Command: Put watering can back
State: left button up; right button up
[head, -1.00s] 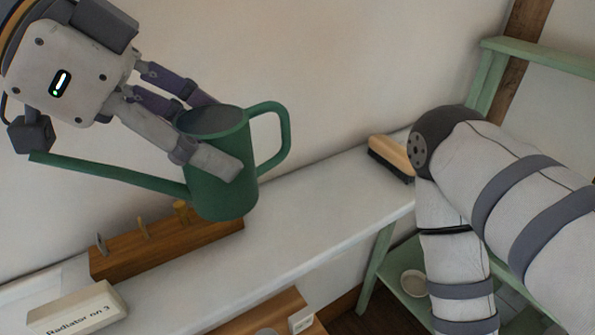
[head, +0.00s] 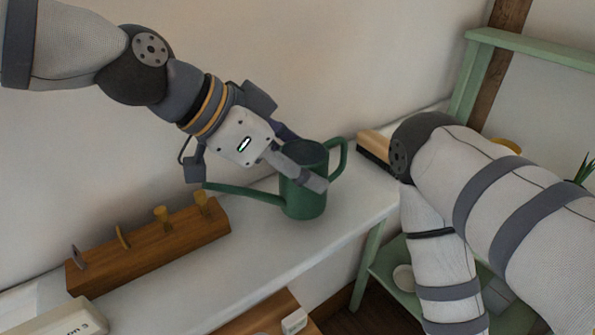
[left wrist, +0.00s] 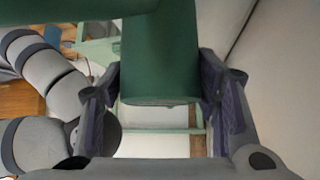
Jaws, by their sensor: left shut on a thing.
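The green watering can (head: 304,203) is upright over the white shelf (head: 350,215), with its long spout to the left and its handle to the right. I cannot tell whether its base touches the shelf. My left gripper (head: 300,168) is shut on the can's body, one finger across its near side and the other mostly hidden behind it. In the left wrist view the can (left wrist: 160,50) sits between both fingers. My right arm crosses the right of the head view, and its gripper is out of view.
A wooden-backed brush (head: 374,146) lies right of the can, beside my right arm's elbow. A wooden block with several pegs (head: 150,247) stands on the left of the shelf, near a white sign block (head: 68,322). A green rack (head: 470,75) stands at right.

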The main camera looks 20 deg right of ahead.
pick_arm(q)
jog(key=shift+a+f, duration=0.1)
jog(key=shift+f, duration=0.8)
jog(key=shift+f, duration=0.15)
jog(key=o, duration=1.5)
jog(key=shift+p+v, duration=0.35)
jog(key=shift+v, duration=5.75)
